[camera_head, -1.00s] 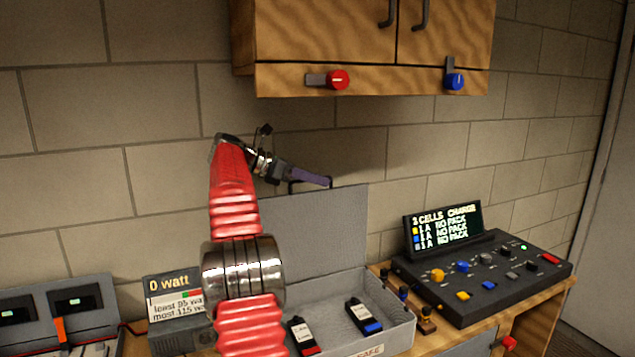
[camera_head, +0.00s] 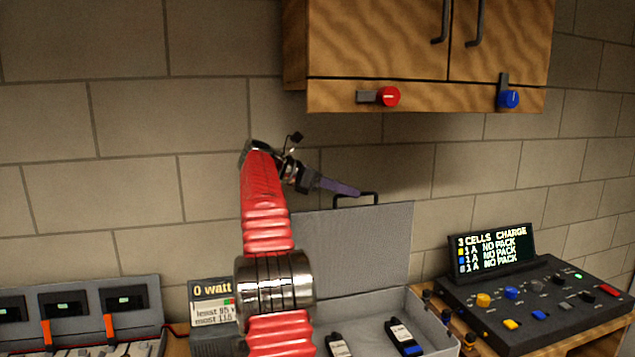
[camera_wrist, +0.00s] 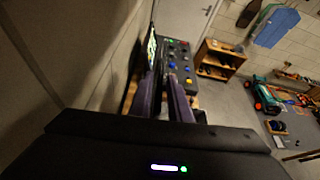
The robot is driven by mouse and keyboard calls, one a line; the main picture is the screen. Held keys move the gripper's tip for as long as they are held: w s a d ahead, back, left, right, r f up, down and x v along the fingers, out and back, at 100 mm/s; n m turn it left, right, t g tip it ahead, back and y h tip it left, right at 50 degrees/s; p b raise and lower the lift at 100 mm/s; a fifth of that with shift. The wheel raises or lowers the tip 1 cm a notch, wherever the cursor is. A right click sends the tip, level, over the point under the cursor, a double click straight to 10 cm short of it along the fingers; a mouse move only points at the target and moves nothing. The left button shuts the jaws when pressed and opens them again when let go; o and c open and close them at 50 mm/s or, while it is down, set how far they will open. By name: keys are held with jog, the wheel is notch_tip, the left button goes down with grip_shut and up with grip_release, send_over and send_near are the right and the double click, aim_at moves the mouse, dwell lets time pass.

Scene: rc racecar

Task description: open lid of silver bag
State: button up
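The silver bag is a grey box (camera_head: 432,318) on the bench. Its flat grey lid (camera_head: 365,245) stands upright, open, at the back, with a black handle (camera_head: 369,196) on its top edge. Two dark battery packs lie inside. My gripper (camera_head: 352,190) is at the top of the lid, its purple fingers overlapping the handle in the picture; I cannot tell whether they touch it. In the wrist view, the two purple fingers (camera_wrist: 163,100) are apart with nothing seen between them. My red arm hides the left part of the box.
A charger console (camera_head: 540,300) with a screen stands right of the box. A watt display (camera_head: 212,292) and a grey device (camera_head: 80,310) stand left. A wooden cabinet (camera_head: 375,45) hangs above right. The block wall is close behind.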

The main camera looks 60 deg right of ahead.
jog(key=v, duration=0.9)
jog(key=shift+w+a+f, duration=0.1)
jog(key=shift+w, duration=0.1)
dwell(0.5)
jog(key=w+a+t, duration=0.6)
jog(key=w+a, duration=0.2)
jog(key=a, duration=0.5)
jog(key=a+f+m+t+y, duration=0.1)
jog(key=a+f+t, duration=0.1)
jog(key=a, duration=0.6)
jog(key=a+f+m+t, duration=0.1)
jog(key=a+f+t, duration=0.15)
jog(key=a, duration=0.55)
jog(key=s+a+f+m+t+y, duration=0.1)
jog(key=s+a+f, duration=0.4)
jog(key=a, duration=0.5)
jog(key=s+a+f+m+t+y, duration=0.2)
jog(key=s+a+f+m+y, duration=0.2)
jog(key=a+f, duration=0.5)
jog(key=s+a+f+m+t+y, duration=0.2)
jog(key=s+a+f, duration=0.4)
jog(key=a, duration=0.6)
jog(key=shift+s+f+m+y, duration=0.3)
jog(key=shift+f+y, duration=0.2)
jog(key=shift+y, duration=0.1)
